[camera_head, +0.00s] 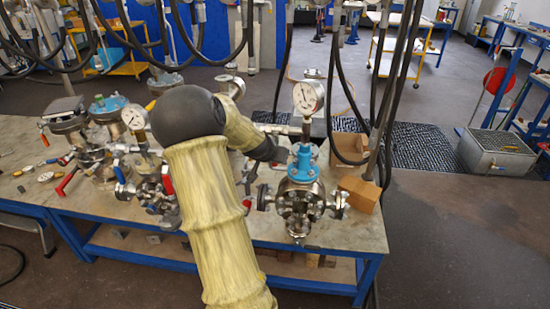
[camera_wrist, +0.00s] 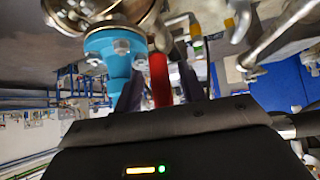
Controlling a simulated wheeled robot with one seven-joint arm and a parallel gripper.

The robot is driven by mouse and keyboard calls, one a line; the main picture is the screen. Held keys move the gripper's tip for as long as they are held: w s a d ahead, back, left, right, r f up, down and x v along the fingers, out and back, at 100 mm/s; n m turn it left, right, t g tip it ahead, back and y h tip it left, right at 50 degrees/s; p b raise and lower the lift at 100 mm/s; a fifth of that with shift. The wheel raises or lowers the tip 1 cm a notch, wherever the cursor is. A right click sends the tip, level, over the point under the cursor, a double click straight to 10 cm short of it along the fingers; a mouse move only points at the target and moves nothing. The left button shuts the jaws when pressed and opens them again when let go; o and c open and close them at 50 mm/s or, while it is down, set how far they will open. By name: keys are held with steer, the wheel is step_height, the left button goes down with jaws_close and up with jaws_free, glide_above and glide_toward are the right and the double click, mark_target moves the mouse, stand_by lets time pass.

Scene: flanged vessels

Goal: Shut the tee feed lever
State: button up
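In the wrist view a red lever handle (camera_wrist: 159,80) stands between the two dark fingers of my gripper (camera_wrist: 160,88). The fingers are apart, with narrow gaps visible beside the handle. A blue flanged neck (camera_wrist: 108,50) with bolts is just left of the handle, under a round metal part. In the head view my arm reaches across the table towards a steel flanged vessel (camera_head: 300,207) with a blue top (camera_head: 304,164) and a pressure gauge (camera_head: 308,97). My fingertips and the red lever between them cannot be made out there; my wrist partly hides that area.
The workbench (camera_head: 345,237) has blue legs. More flanged vessels and valves stand on its left, including a blue-topped one (camera_head: 108,106). A cardboard box (camera_head: 358,194) lies right of the near vessel. Black hoses (camera_head: 385,90) hang over the bench.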

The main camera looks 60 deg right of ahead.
steer(key=shift+r, duration=0.1)
steer(key=b+v, duration=0.1)
steer(key=v, duration=1.6)
steer(key=shift+b, duration=0.35)
steer(key=shift+a+r, duration=0.1)
stand_by(0.4)
